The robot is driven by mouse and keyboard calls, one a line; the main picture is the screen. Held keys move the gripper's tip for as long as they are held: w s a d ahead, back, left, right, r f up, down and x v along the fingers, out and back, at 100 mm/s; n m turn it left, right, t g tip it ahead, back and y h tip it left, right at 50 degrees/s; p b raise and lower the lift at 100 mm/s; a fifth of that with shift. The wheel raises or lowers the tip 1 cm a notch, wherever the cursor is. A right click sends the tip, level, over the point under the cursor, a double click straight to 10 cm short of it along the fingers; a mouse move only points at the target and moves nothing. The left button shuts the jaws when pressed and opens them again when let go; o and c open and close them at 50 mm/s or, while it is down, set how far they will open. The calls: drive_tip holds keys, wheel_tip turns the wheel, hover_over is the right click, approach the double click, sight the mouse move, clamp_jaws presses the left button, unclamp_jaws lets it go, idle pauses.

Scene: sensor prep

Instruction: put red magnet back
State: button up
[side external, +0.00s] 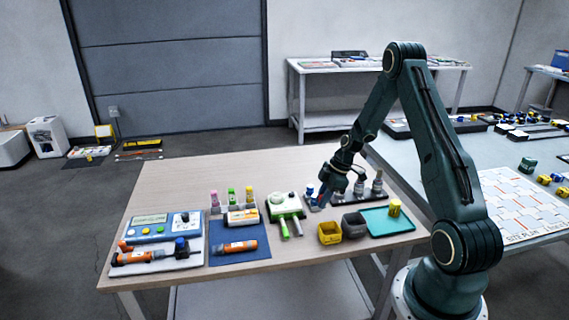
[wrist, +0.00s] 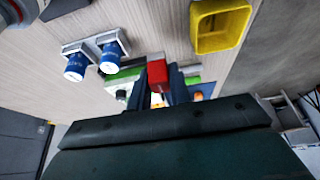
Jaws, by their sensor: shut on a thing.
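The red magnet (wrist: 157,73) is a small red block in the middle of the wrist view. It is between the dark blue fingers of my gripper (wrist: 160,88), which is shut on it. In the side view my gripper (side external: 321,197) is low over the table, between the white-and-green device (side external: 286,206) and the rack of bottles. The magnet is too small to make out clearly there, and I cannot tell whether it touches the surface.
The yellow bin (side external: 329,232) and dark grey bin (side external: 354,225) stand in front of my gripper. A teal tray (side external: 385,222) lies to their right. Blue-labelled bottles (wrist: 75,66) show in the wrist view. A blue mat (side external: 232,256) and meter (side external: 163,227) lie left.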

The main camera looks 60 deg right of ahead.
sight(321, 220)
drive_tip(key=shift+f, duration=0.85)
drive_tip(key=shift+f, duration=1.85)
drive_tip(key=shift+f, duration=0.15)
drive_tip(key=o, duration=0.8)
drive_tip(key=v, duration=1.2)
